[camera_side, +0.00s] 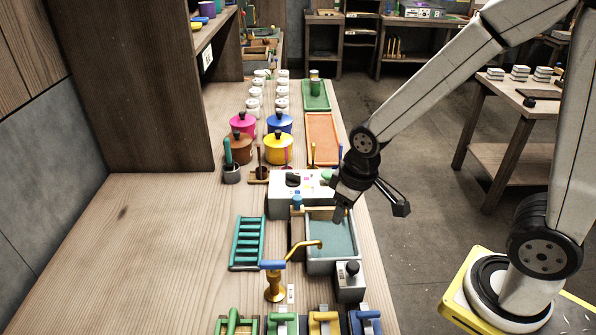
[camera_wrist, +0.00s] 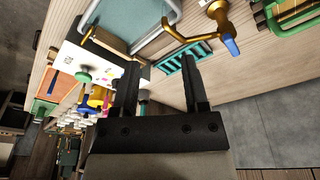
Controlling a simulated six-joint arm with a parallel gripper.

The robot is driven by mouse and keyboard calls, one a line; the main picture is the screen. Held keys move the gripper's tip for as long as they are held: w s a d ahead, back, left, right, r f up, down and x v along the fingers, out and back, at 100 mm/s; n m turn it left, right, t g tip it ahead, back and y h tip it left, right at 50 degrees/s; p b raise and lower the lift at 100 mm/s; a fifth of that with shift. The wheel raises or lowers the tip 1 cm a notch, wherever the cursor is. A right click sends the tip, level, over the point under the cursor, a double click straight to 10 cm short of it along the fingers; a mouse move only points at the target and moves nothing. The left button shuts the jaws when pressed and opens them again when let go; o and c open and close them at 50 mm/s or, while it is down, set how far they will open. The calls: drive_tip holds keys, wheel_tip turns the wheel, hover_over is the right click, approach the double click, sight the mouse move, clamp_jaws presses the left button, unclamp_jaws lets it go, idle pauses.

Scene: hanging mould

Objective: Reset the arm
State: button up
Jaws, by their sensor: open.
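My gripper (camera_side: 341,211) hangs from my arm above the right part of the wooden bench, over the grey basin (camera_side: 318,265) with a teal inside. In the wrist view my gripper (camera_wrist: 160,64) has its two dark fingers apart, with nothing between them. The fingertips look clear of the bench and its things, though the side view does not show the exact gap to the basin. The basin's rim also shows at the top of the wrist view (camera_wrist: 168,38).
Coloured pots (camera_side: 278,148) and white cups are farther back. Coloured clamps line the front. The bench's left side is clear.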

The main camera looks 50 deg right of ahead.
drive_tip(key=s+d+m, duration=0.1)
drive_tip(key=s+d, duration=0.1)
drive_tip(key=s, duration=0.1)
drive_tip(key=shift+d+m, duration=0.3)
drive_tip(key=shift+m, duration=0.1)
